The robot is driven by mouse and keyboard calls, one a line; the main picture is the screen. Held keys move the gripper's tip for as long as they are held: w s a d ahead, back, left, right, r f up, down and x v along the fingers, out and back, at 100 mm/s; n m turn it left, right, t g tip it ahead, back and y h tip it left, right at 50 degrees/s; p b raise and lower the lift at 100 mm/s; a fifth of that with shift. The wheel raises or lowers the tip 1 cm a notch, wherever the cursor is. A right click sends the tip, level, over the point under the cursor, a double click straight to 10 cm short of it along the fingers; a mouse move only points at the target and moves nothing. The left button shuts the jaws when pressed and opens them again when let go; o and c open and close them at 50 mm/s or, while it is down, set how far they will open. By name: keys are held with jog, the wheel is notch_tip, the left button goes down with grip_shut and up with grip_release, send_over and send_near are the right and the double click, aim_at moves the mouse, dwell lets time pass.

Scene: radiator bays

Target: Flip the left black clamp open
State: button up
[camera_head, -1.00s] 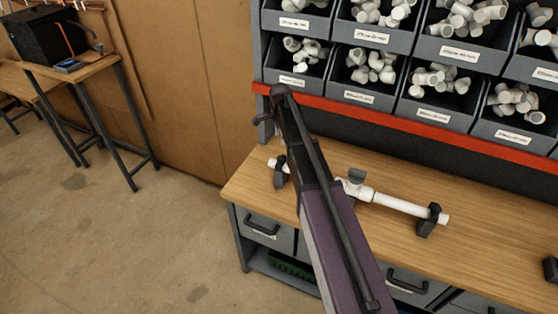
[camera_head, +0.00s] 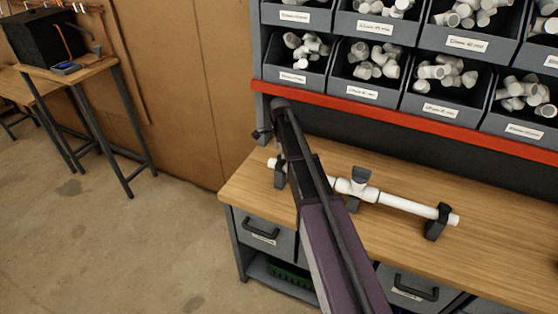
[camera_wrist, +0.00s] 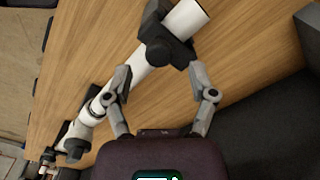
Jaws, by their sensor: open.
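A white pipe (camera_head: 407,205) lies along the bench in black clamps. The left black clamp (camera_head: 280,177) sits around the pipe near its left end, just below my wrist. It also shows in the wrist view as a black clamp (camera_wrist: 164,46) around the pipe near its end. The right black clamp (camera_head: 436,222) holds the other end. My gripper (camera_wrist: 160,72) is open in the wrist view, a finger on each side of the clamp. Whether they touch it I cannot tell.
Bins of white fittings (camera_head: 375,58) stand behind the bench above a red rail (camera_head: 400,117). Drawers with handles (camera_head: 413,285) are under the bench top (camera_head: 500,252). A side table (camera_head: 80,62) stands at the far left. The floor on the left is clear.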

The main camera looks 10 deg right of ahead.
jog(key=shift+f+b, duration=1.05)
jog(key=shift+f, duration=0.3)
grip_shut()
jog(key=shift+a, duration=0.15)
jog(key=shift+r, duration=0.1)
